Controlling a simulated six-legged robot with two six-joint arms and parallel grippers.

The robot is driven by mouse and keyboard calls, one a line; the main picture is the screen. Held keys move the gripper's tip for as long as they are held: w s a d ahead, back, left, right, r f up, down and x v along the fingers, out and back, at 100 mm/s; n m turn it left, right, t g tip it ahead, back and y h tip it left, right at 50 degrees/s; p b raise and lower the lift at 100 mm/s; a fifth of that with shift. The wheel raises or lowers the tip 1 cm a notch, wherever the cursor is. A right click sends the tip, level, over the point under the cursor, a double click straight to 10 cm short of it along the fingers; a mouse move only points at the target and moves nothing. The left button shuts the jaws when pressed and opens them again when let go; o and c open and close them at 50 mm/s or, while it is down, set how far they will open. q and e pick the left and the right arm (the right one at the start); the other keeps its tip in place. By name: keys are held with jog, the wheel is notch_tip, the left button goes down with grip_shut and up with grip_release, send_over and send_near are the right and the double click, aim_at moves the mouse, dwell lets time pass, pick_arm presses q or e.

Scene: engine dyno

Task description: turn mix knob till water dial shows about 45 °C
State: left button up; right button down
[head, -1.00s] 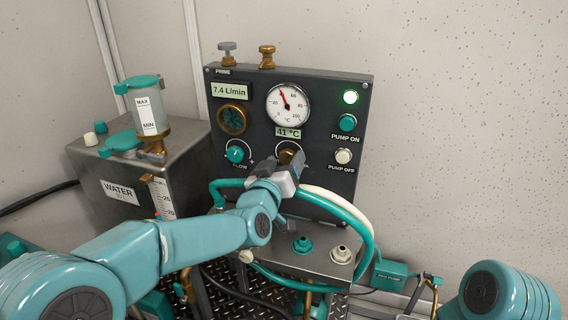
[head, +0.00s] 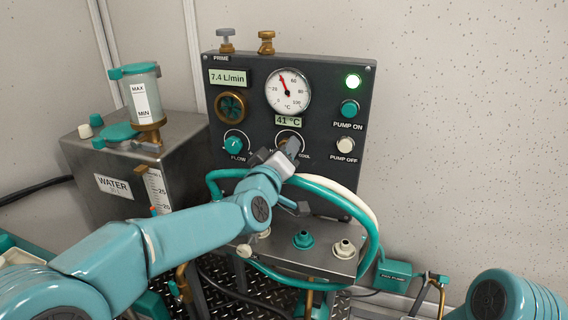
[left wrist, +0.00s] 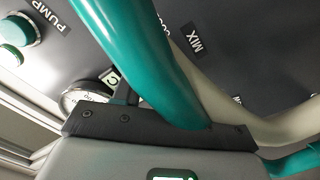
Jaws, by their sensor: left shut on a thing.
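The mix knob sits on the dark panel under the round water dial (head: 289,92), inside a white scale ring (head: 287,131). My left gripper (head: 291,149) is at the knob and shut on it, covering nearly all of it. The dial's needle points up and slightly left, and the small display (head: 288,121) below reads 41 °C. In the left wrist view the MIX label (left wrist: 197,42) shows on the panel, while a teal hose (left wrist: 150,60) crosses in front and the fingertips and knob are hidden. My right gripper is out of view.
The teal flow knob (head: 235,145) is left of the mix knob. The teal pump-on button (head: 349,109) and white pump-off button (head: 345,146) are on the right. A white hose (head: 352,203) and the teal hose loop close under my left gripper. A water tank (head: 160,165) stands left.

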pick_arm(q)
jog(key=o, duration=1)
jog(key=shift+o, duration=0.2)
jog(key=p+v, duration=0.2)
jog(key=v, duration=1.4)
jog(key=shift+s, duration=0.2)
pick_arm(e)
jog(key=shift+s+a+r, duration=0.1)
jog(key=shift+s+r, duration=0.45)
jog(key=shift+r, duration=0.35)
